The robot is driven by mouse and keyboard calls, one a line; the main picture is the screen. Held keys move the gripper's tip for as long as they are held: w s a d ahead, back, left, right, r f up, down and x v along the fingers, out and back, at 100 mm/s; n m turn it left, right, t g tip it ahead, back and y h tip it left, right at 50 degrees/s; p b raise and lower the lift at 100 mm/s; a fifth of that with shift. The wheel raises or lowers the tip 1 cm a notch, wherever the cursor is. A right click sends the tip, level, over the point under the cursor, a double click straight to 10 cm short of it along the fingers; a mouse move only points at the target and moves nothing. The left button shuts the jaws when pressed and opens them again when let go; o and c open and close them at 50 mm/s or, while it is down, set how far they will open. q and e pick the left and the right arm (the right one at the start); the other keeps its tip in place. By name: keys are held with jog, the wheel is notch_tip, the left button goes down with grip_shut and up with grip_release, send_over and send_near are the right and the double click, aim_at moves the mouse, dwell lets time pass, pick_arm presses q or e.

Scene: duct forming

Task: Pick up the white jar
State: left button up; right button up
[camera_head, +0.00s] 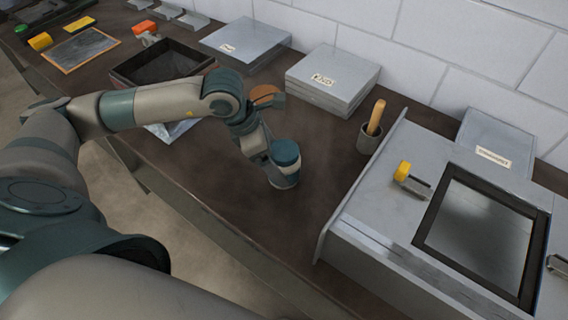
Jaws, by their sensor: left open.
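My left arm reaches in from the left over the dark bench. My right gripper is not in view.
A wooden handle (376,117) stands in the cup. A large grey metal box (372,208) with a dark-framed window fills the right. Stacked grey sheets (331,75) lie by the wall. A black tray (164,62) is behind my arm. Bare bench (225,195) lies in front.

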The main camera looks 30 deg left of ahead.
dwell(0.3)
pick_arm(q)
jog(key=shift+w+d+f+p, duration=0.2)
jog(key=shift+w+f+p, duration=0.2)
jog(key=shift+p, duration=0.2)
jog(key=p+x, duration=0.1)
jog(key=x, duration=0.2)
jog(key=shift+w+a, duration=0.1)
jog(key=shift+w, duration=0.1)
jog(key=shift+w+f+p, duration=0.15)
jog(key=shift+f+p, duration=0.2)
jog(key=shift+f, duration=0.2)
jog(key=shift+r, duration=0.1)
jog(key=c, duration=1.7)
jog(key=shift+o, duration=0.2)
jog(key=shift+r, duration=0.1)
